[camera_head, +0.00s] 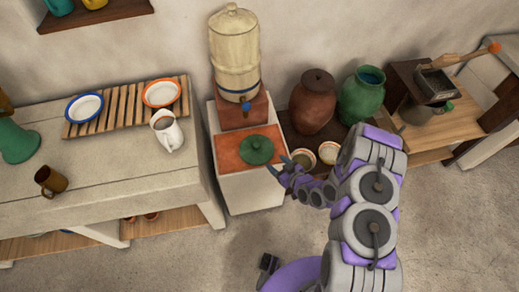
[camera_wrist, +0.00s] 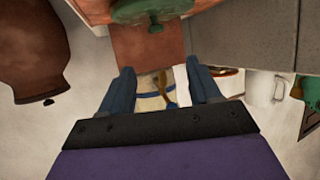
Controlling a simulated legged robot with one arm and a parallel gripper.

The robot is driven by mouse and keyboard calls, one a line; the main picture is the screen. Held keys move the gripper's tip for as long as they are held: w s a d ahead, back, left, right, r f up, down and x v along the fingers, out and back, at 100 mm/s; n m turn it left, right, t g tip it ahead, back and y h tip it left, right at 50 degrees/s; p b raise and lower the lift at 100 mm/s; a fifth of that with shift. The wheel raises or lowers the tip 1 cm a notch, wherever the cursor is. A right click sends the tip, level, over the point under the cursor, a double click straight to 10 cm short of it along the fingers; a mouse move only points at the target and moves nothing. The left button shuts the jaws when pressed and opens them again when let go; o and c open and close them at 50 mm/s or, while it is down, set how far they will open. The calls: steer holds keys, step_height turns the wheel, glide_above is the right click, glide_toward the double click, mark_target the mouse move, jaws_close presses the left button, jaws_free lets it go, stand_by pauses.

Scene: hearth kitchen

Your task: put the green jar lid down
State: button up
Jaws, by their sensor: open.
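The green jar lid (camera_head: 256,150) lies flat, knob up, on the terracotta top (camera_head: 230,158) of the white stand in the head view. In the wrist view the lid (camera_wrist: 140,12) shows at the top edge, partly cut off, on the reddish surface. My gripper (camera_head: 284,172) is just right of the lid in the head view, apart from it. In the wrist view my gripper (camera_wrist: 166,88) has its two fingers spread with nothing between them. The green jar (camera_head: 362,98) stands uncovered at the back right, beside a brown lidded jar (camera_head: 312,103).
A cream water dispenser (camera_head: 234,55) stands behind the lid on a terracotta block. Two small bowls (camera_head: 328,152) sit right of the stand, near my arm. A bench (camera_head: 90,190) at left holds plates on a slatted rack, a white jug (camera_head: 166,130) and a brown mug (camera_head: 52,181).

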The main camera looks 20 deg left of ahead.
steer(key=b, duration=0.3)
glide_toward(257, 145)
steer(key=a, duration=0.1)
steer(key=w+a+f, duration=0.1)
steer(key=shift+a, duration=0.3)
steer(key=shift+w+d+b+x, duration=0.1)
steer(key=shift+b+x, duration=0.35)
steer(key=shift+x, duration=0.9)
steer(key=shift+w+d+b+x, duration=0.15)
steer(key=shift+b+x, duration=0.25)
steer(key=shift+x, duration=0.95)
steer(key=shift+w+a+f, duration=0.2)
steer(key=shift+a+f, duration=0.05)
steer(key=shift+a, duration=0.05)
steer(key=shift+c, duration=0.4)
jaws_close()
